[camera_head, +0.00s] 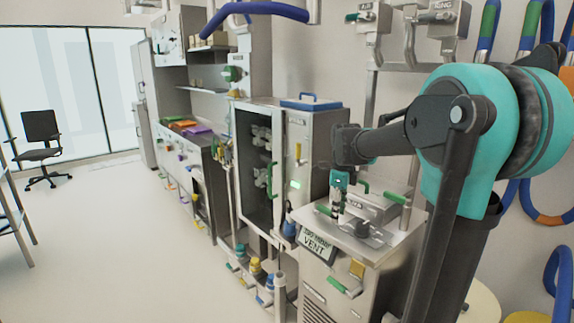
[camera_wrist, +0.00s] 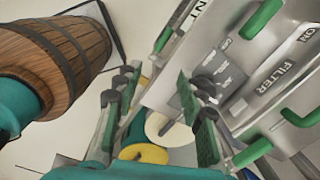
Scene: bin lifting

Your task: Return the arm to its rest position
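My arm (camera_head: 465,130), teal and dark grey, rises at the right of the head view and bends leftward. My gripper (camera_head: 337,212) hangs over the steel cabinet (camera_head: 345,285) marked VENT; whether it touches anything there I cannot tell. In the wrist view my gripper (camera_wrist: 158,115) has its two green-padded fingers spread apart. Nothing is held between them. A white disc and a yellow disc show behind the gap.
A wooden barrel (camera_wrist: 60,55) is at the left of the wrist view. Steel panels with green handles (camera_wrist: 262,18) and a FILTER label are close on the right. An open steel cabinet (camera_head: 318,150) stands behind the gripper. The floor (camera_head: 110,240) at left is clear.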

